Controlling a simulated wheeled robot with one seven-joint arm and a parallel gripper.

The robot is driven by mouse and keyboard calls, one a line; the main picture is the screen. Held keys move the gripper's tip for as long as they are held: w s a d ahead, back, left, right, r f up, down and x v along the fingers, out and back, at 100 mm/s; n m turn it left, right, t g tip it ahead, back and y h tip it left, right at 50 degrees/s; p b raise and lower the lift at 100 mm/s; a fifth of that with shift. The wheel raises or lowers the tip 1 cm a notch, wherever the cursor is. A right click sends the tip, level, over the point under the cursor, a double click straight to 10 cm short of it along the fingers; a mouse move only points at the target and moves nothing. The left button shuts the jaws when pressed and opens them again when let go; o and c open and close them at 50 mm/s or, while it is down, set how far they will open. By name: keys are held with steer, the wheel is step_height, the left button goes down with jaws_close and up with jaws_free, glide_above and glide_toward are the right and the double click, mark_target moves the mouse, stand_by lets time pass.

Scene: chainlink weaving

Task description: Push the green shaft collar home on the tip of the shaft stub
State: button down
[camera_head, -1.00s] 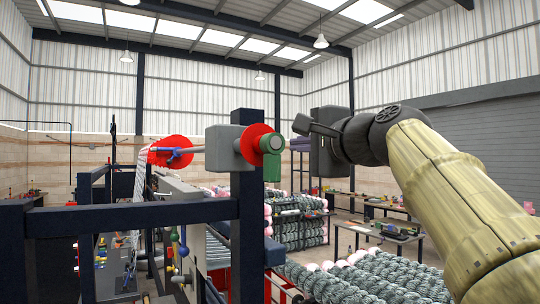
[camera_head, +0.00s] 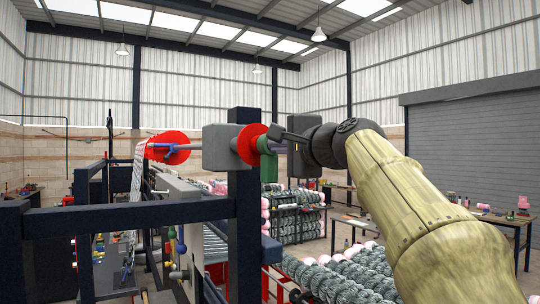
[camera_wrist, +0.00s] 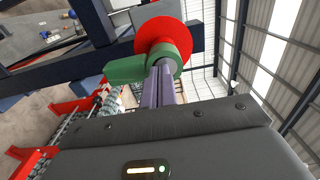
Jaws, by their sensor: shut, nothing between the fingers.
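The green shaft collar (camera_head: 269,168), a ring with a block hanging from it, sits in front of a red disc (camera_head: 247,143) on the grey housing. The collar (camera_wrist: 125,70) and the red disc (camera_wrist: 152,36) also show in the wrist view. My gripper (camera_head: 272,133) has come in from the right, its fingertips at the outer face of the collar. In the wrist view my gripper's fingers (camera_wrist: 165,72) are together and end at the collar's ring, overlapping its edge; contact cannot be told for sure.
A dark blue frame post (camera_head: 245,235) and beam (camera_head: 130,216) stand under and left of the grey housing (camera_head: 218,147). Another red disc (camera_head: 168,147) is further left. Rolls of mesh (camera_head: 345,285) lie below my arm. The space above the collar is clear.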

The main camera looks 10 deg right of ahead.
steer(key=shift+w, duration=0.15)
stand_by(0.3)
steer(key=shift+b+v, duration=0.6)
steer(key=shift+v, duration=1.45)
steer(key=b+v, duration=0.6)
steer(key=v, duration=1.1)
